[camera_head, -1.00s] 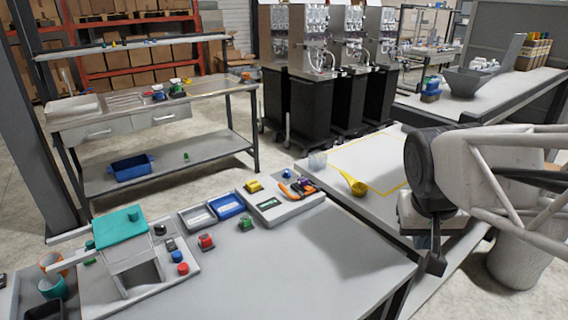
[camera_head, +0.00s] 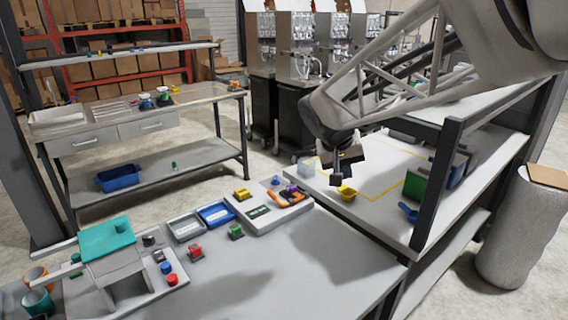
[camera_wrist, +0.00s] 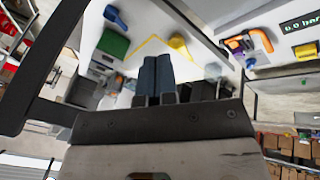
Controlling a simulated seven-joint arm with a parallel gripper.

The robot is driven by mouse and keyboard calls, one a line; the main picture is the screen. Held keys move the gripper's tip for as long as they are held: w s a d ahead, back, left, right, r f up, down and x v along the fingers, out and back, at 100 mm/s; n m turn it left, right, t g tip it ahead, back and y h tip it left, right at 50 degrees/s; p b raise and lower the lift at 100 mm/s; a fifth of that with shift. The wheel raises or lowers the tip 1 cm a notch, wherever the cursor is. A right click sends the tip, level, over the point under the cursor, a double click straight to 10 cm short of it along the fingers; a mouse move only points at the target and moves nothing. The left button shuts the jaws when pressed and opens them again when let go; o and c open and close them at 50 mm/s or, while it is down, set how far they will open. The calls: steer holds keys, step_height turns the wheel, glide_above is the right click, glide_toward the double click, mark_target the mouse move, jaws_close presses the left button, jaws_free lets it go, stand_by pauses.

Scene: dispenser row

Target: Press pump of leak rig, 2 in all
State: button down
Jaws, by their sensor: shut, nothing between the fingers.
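The leak rig (camera_head: 262,226) is a light grey box at the back of the near table, with a dark display (camera_head: 258,211). On it are a yellow block (camera_head: 242,194), an orange part with a purple piece (camera_head: 288,195) and a blue knob (camera_head: 276,180). I cannot tell which of these is the pump. In the wrist view the rig's display (camera_wrist: 299,24) seems to read 0.0 bar, and the orange part (camera_wrist: 258,38) shows at upper right. My gripper (camera_head: 337,181) is shut and empty, right of the rig, above the other table. Its fingers (camera_wrist: 157,76) lie together in the wrist view.
A yellow scoop (camera_head: 347,193) and a clear cup (camera_head: 307,170) are near my gripper on the right-hand table. The near table's front is clear.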

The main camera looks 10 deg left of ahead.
steer(key=w+a+f+t+h, duration=0.15)
steer(key=w+a+f, duration=0.25)
steer(key=w+a, duration=1)
steer(key=n+t, duration=0.2)
steer(key=t, duration=0.1)
glide_above(240, 190)
step_height(240, 190, down, 8)
steer(key=shift+s+r, duration=0.15)
steer(key=shift+d, duration=0.1)
steer(key=shift+f, duration=4.35)
